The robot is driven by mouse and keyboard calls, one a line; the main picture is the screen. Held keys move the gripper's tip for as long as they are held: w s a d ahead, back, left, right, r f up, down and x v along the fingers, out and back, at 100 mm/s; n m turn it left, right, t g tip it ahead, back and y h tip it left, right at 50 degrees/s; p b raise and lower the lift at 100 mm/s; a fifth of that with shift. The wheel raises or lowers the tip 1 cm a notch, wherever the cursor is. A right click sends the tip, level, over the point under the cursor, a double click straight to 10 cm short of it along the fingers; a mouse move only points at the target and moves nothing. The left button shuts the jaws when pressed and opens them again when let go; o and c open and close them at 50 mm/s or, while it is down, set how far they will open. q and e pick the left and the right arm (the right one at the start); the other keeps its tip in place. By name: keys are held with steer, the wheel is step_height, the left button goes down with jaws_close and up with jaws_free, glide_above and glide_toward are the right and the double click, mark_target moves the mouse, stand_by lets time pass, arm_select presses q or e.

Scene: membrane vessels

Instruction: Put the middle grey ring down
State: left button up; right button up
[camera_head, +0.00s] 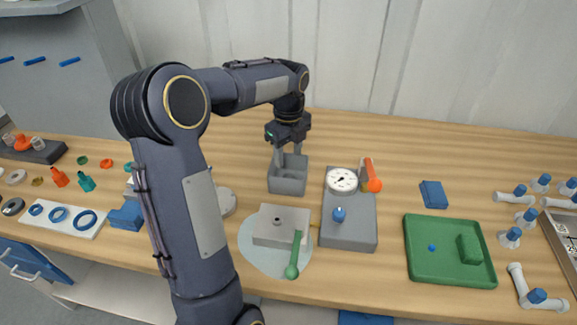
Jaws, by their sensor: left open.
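My left gripper (288,152) is open, pointing down at the grey open-topped box (288,187) at the back middle of the table. Its fingertips are at or just above the box's rim. I see no ring between the fingers. The inside of the box is mostly hidden, so I cannot tell whether a ring lies in it. A dark grey ring (6,210) and a paler ring (9,178) lie at the far left of the table. I cannot tell whether either is the middle grey ring. My right gripper is not in view.
A grey block with a gauge (355,232) stands right of the box. A grey block (266,238) with a green-handled tool (292,270) is in front. A green tray (416,270) is at right. A white plate with blue rings (88,232) is at left.

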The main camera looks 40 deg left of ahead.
arm_select(q)
steer(key=s+d+r+n+t, duration=0.1)
steer(key=s+d+r+n, duration=0.35)
steer(key=r, duration=0.25)
steer(key=s+d+f+n+t+h, duration=0.1)
steer(key=s+d+n, duration=0.3)
steer(key=s+n, duration=0.1)
steer(key=s+d+f+n+t+h, duration=0.1)
steer(key=s+d+f+n+t, duration=0.1)
steer(key=s+d+n, duration=0.3)
steer(key=s+d+f+n+t+h, duration=0.1)
steer(key=s+d+n, duration=0.3)
steer(key=s+n, duration=0.2)
steer(key=shift+s+d+f+n+t+h, duration=0.1)
steer(key=shift+s+n+t+h, duration=0.1)
steer(key=shift+s, duration=0.25)
steer(key=shift+s+d+f+n+t+h, duration=0.1)
steer(key=shift+s+t+h, duration=0.1)
steer(key=shift+s, duration=0.25)
steer(key=shift+s+d, duration=0.1)
steer(key=shift+d, duration=0.05)
